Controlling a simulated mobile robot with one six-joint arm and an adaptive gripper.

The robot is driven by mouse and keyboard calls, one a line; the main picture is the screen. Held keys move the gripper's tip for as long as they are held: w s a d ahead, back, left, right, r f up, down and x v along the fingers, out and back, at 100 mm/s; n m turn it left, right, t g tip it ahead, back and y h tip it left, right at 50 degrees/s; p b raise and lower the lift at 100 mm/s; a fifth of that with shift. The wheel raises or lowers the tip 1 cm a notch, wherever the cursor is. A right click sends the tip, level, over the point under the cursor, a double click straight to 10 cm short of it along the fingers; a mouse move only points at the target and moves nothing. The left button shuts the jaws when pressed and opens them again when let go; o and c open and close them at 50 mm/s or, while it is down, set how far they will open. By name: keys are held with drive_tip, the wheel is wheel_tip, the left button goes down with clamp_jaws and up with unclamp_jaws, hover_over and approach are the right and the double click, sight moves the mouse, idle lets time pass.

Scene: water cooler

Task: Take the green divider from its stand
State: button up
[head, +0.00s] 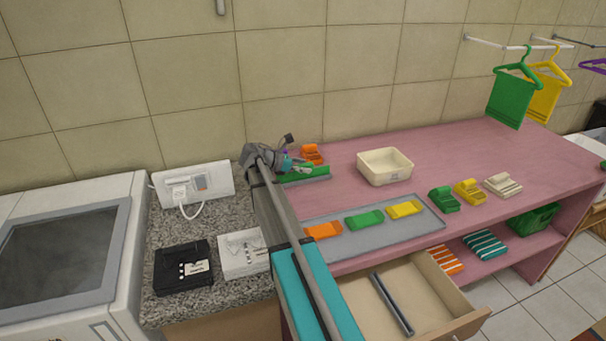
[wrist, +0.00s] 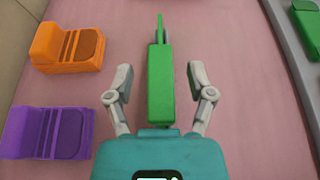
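A long, narrow green piece, which looks like the green divider (wrist: 159,85), lies lengthwise between my fingers in the wrist view. It also shows in the head view (head: 306,174), at the left end of the pink counter. My gripper (wrist: 160,72) is open, with one finger on each side of the piece and a visible gap on both sides. In the head view my gripper (head: 288,163) is low over the counter and partly covers the piece. I cannot tell how the piece sits in its stand.
An orange holder (wrist: 68,47) and a purple holder (wrist: 46,133) stand left of my gripper in the wrist view. A grey tray (head: 372,238) with orange, green and yellow pieces and a cream bin (head: 384,167) are on the counter. An open drawer (head: 430,300) juts out below.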

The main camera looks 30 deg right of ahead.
clamp_jaws()
drive_tip(key=shift+r, duration=0.15)
wheel_tip(320, 180, up, 2)
drive_tip(key=shift+p, duration=1.15)
drive_tip(key=s+d+r+p, duration=0.4)
drive_tip(key=s+r+p, duration=0.6)
drive_tip(key=s, duration=0.3)
drive_tip(key=shift+s+d+r+p, duration=0.15)
drive_tip(key=shift+d+r+p, duration=0.05)
drive_tip(key=shift+r+p, duration=0.2)
